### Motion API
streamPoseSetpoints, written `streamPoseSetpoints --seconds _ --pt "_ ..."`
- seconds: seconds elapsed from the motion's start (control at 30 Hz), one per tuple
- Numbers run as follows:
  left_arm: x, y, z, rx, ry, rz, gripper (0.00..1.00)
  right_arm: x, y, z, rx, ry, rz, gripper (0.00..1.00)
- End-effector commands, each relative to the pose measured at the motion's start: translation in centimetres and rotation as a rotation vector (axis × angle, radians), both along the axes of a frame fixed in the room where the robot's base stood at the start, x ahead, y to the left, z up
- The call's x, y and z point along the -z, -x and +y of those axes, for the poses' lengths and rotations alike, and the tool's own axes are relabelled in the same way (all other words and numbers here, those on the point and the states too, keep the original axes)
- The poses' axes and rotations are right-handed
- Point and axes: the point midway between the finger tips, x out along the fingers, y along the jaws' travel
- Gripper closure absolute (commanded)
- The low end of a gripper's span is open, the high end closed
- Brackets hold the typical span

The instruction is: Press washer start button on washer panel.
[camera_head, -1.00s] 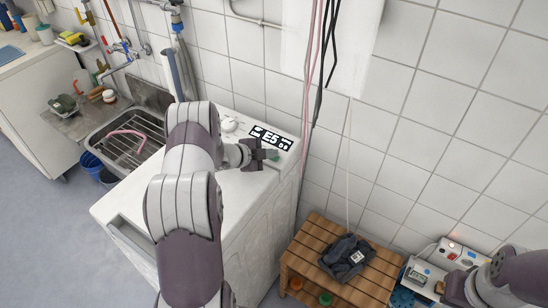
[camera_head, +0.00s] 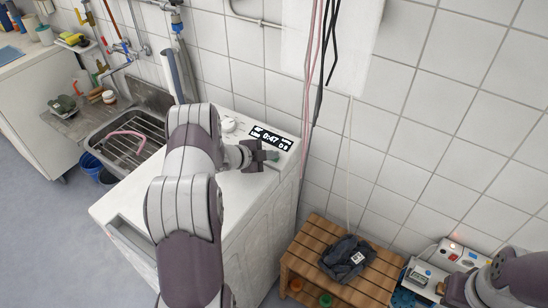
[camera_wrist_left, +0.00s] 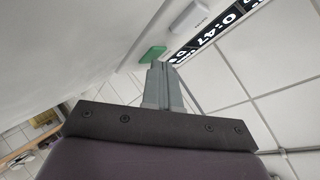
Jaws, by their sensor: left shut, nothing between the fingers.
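The white washer (camera_head: 258,232) stands left of centre in the head view. Its rear panel has a round knob (camera_head: 229,125) and a black display (camera_head: 271,138) reading 0:47. My left gripper (camera_head: 266,156) is over the panel, just below the display, with its fingers shut and empty. In the left wrist view the shut fingertips (camera_wrist_left: 157,68) are right at a green button (camera_wrist_left: 152,54); I cannot tell whether they touch it. The display also shows there (camera_wrist_left: 218,32). My right gripper (camera_head: 452,289) is at the lower right, its fingers not clear.
A wooden slatted bench (camera_head: 312,243) with a dark cloth (camera_head: 347,258) stands right of the washer. A sink (camera_head: 124,143) lies to the left. Pink and black cables (camera_head: 322,75) hang by the tiled wall. Devices (camera_head: 418,278) sit near my right arm.

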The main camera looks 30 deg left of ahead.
Motion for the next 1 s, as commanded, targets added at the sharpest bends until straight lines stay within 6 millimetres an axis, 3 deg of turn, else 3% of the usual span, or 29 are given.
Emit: streamPoseSetpoints --seconds 0.33,0.73,1.0 --pt "-1.5 0.4 0.1 -0.001 -0.001 0.0 1.0 -1.3 0.0 0.0 0.0 0.0 0.0 1.0" --pt "-1.8 0.5 0.1 0.0 0.0 0.0 1.0 -1.5 0.0 0.0 0.0 0.0 0.0 1.0" --pt "-4.3 1.1 0.1 -0.001 -0.001 0.0 1.0 -3.7 0.0 0.0 0.0 0.0 0.0 1.0"
